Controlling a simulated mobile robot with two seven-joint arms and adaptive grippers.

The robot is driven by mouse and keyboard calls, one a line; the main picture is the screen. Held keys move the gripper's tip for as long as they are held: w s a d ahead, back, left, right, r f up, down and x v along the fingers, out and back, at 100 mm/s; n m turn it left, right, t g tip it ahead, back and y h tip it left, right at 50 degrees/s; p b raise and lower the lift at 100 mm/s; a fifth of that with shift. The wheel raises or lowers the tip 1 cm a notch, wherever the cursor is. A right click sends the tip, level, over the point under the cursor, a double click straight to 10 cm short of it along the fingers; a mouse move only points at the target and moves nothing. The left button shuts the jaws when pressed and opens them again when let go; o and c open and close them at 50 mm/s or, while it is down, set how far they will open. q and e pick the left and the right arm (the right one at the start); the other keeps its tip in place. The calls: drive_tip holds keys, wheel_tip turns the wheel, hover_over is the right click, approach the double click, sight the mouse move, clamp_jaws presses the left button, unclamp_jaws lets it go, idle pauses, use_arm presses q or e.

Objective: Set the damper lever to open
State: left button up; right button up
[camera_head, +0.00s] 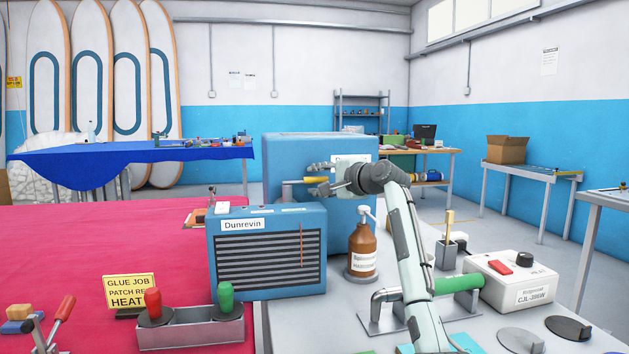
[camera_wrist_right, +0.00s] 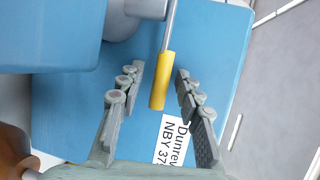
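The damper lever is a thin metal rod with a yellow grip (camera_head: 317,180), in front of a large blue housing (camera_head: 290,150). In the head view the rod lies about level, its yellow end to the right. My right gripper (camera_head: 322,178) is at that yellow end. In the right wrist view the yellow grip (camera_wrist_right: 159,82) sits between the two spread fingers of my right gripper (camera_wrist_right: 160,76), with a gap on both sides. The rod runs up from it beside a grey round fitting (camera_wrist_right: 146,8). A partly cut white label (camera_wrist_right: 172,140) is on the blue face. My left gripper is out of view.
A blue louvred unit marked Dunrevin (camera_head: 268,255) stands in front of the housing. A brown pump bottle (camera_head: 362,250) stands close to my right arm. A green-gripped handle (camera_head: 458,284) and a white control box (camera_head: 512,283) are at right. Red cloth covers the left.

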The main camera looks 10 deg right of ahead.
drive_tip(key=shift+s, duration=0.15)
drive_tip(key=shift+c, duration=0.9)
drive_tip(key=c, duration=0.5)
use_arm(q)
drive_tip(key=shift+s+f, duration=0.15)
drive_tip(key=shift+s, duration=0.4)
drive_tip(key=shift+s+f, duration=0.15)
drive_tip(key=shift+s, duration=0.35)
use_arm(e)
clamp_jaws()
